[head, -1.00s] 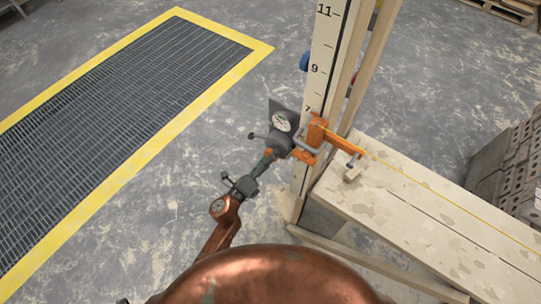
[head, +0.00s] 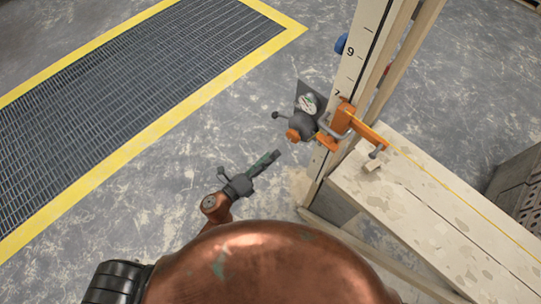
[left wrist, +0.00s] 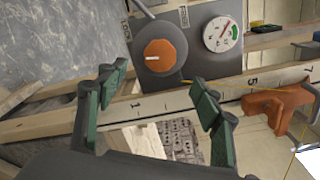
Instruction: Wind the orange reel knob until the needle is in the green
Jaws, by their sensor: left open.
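The orange reel knob (head: 293,135) is on a dark round reel (head: 302,124) on the upright measuring board. In the left wrist view the knob (left wrist: 160,55) faces me, with a white line across it. The gauge (head: 309,103) is beside the reel. In the left wrist view the gauge (left wrist: 222,34) has a green band at its right and a thin red needle toward the upper right; I cannot tell whether the needle is inside the green. My left gripper (head: 277,154) is open and empty, apart from the knob. Its fingers (left wrist: 158,78) are spread below the knob. My right gripper is out of view.
An orange clamp (head: 350,122) grips the board (head: 358,60) beside the reel. A yellow line runs from it over a wooden plank (head: 430,215). A crank handle (head: 277,115) sticks out from the reel. Grey bricks (head: 520,180) stand at the right. The floor left of the reel is clear.

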